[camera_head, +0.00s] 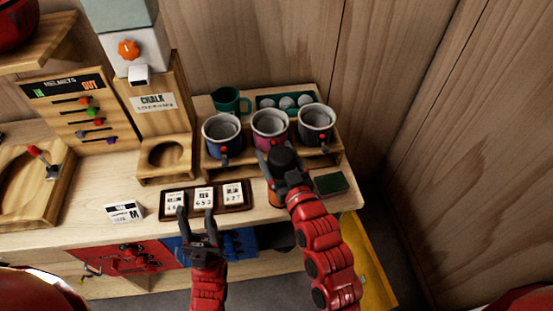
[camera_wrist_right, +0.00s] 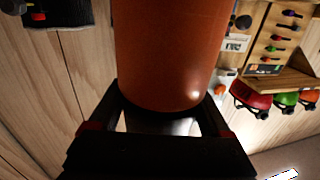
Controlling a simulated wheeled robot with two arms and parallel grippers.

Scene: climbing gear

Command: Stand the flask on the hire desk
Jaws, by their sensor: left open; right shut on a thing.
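The flask (camera_head: 285,157) has a black cap and an orange-brown body. It looks upright over the right part of the wooden hire desk (camera_head: 100,233), in front of the mug stand. My right gripper (camera_head: 281,168) is shut on it. The flask's orange body (camera_wrist_right: 170,50) fills the middle of the right wrist view between the fingers. Its base is hidden in the head view, so I cannot tell whether it touches the desk. My left gripper (camera_head: 195,216) is open and empty near the desk's front edge, before the dark card tray.
Several mugs (camera_head: 317,122) stand on a wooden rack behind the flask. A dark green block (camera_head: 331,184) lies close to its right. The card tray (camera_head: 239,197) and a white card (camera_head: 124,212) lie left. A chalk stand (camera_head: 165,155) is at the back.

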